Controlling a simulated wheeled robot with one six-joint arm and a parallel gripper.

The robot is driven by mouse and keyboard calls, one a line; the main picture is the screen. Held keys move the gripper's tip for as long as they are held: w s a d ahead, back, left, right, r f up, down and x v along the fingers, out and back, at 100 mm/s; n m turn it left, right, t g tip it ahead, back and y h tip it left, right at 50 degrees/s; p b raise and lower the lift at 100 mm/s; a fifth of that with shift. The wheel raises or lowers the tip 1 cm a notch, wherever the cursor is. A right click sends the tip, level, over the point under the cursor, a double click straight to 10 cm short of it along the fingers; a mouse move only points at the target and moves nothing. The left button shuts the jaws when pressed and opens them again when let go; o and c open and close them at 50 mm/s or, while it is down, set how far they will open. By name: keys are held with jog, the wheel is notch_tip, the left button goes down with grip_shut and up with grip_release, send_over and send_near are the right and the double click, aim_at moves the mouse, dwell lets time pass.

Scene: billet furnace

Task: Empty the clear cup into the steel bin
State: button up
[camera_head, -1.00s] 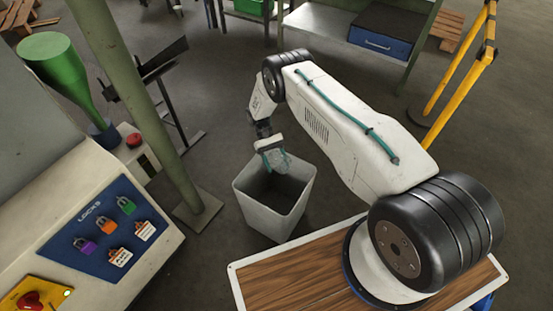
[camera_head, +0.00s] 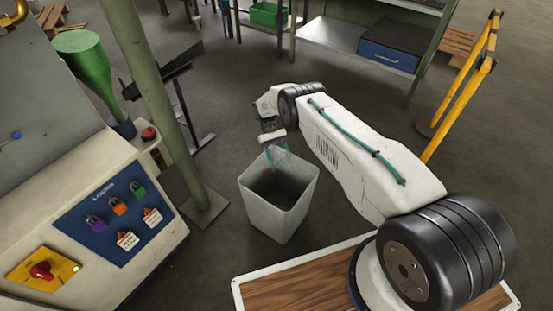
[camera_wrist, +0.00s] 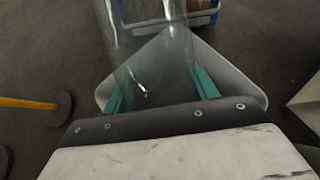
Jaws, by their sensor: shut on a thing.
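The steel bin (camera_head: 279,213) stands on the floor in the middle of the head view, open at the top. The bin's rim also shows in the wrist view (camera_wrist: 235,80), behind the cup. My gripper (camera_head: 277,155) is over the far part of the bin's mouth, its teal fingers shut on the clear cup (camera_head: 281,158). In the wrist view the clear cup (camera_wrist: 150,62) sits between the two fingers. The cup is transparent, and I cannot make out its contents or its exact tilt. A small bright spot shows on the cup in the wrist view.
A green post (camera_head: 160,100) and a control panel with locks (camera_head: 115,215) stand left of the bin. A wood-topped table (camera_head: 300,283) is at the front. A yellow barrier (camera_head: 465,85) and a shelf with a blue box (camera_head: 390,55) are behind.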

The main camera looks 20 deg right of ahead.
jog(key=t, duration=0.3)
jog(key=s+r+t, duration=0.1)
jog(key=t, duration=0.1)
jog(key=shift+s+r+y, duration=0.1)
jog(key=shift+y, duration=0.2)
jog(key=t, duration=0.3)
jog(key=s+t, duration=0.1)
jog(key=t, duration=0.1)
jog(key=shift+r, duration=0.3)
jog(key=shift+d+f+t, duration=0.15)
jog(key=shift+f+t, duration=0.1)
jog(key=shift+t, duration=1.05)
jog(key=shift+s+y, duration=0.1)
jog(key=shift+y, duration=0.2)
jog(key=shift+s+a+f+t, duration=0.1)
jog(key=shift+a+t, duration=0.1)
jog(key=shift+t, duration=0.4)
jog(key=t, duration=0.3)
jog(key=shift+s+d+f+t, duration=0.15)
jog(key=shift+s+f+t, duration=0.15)
jog(key=shift+f, duration=0.05)
jog(key=t, duration=0.3)
jog(key=shift+s+f+t+y, duration=0.1)
jog(key=shift+f+t+y, duration=0.2)
jog(key=shift+f+y, duration=0.1)
jog(key=shift+f+t, duration=0.15)
jog(key=shift+t, duration=1.35)
